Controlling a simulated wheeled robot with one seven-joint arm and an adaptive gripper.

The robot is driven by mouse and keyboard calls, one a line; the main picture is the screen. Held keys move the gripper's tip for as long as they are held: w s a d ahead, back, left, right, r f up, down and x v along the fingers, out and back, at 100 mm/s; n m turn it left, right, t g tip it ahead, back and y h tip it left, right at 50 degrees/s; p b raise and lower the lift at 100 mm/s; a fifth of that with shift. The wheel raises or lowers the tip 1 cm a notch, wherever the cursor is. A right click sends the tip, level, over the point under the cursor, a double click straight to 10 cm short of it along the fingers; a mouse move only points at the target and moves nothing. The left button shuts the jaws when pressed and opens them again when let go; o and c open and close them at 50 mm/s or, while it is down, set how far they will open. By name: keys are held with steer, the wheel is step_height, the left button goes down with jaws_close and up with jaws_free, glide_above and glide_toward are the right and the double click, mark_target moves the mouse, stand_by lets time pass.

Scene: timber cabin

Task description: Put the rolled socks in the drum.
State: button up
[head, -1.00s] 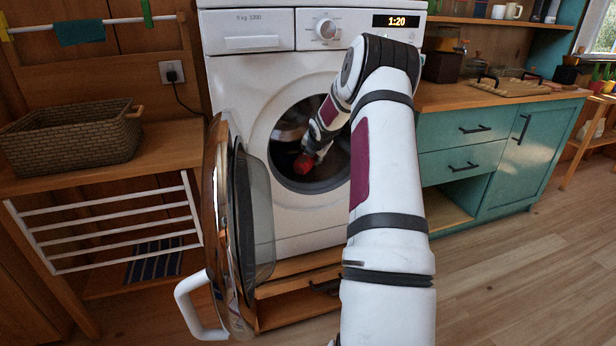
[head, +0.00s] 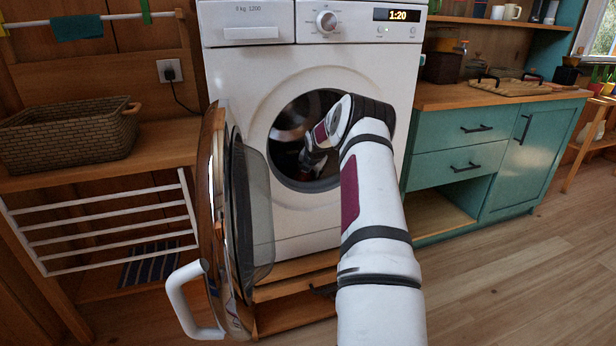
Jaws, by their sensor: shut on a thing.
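The washing machine (head: 235,110) stands ahead with its round door (head: 215,230) swung open to the left. Its drum (head: 290,122) is dark inside. My arm reaches through the round opening, and my gripper (head: 309,164) is inside the drum, low and near the middle. It is shut on the rolled socks, which are red in the earlier view. Now the socks are deep in shadow at the fingertips and hard to make out. The fingers themselves are small and partly hidden by the wrist.
The open door with its white handle (head: 185,300) stands close left of my arm. A wicker basket (head: 70,135) sits on a wooden shelf above a white drying rack (head: 105,222). Teal cabinets (head: 480,150) stand at right. The floor at right is clear.

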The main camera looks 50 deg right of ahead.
mark_target(310, 175)
steer(key=shift+w+d+g+y, duration=0.2)
steer(key=shift+w+g+y, duration=0.15)
steer(key=shift+g+y, duration=0.3)
steer(key=shift+f+b, duration=0.65)
steer(key=shift+f, duration=0.1)
steer(key=shift+f, duration=0.1)
steer(key=o, duration=1.4)
steer(key=shift+o, duration=0.2)
steer(key=p+v, duration=0.2)
steer(key=v, duration=0.5)
steer(key=shift+s+r, duration=0.1)
steer(key=shift+r, duration=0.25)
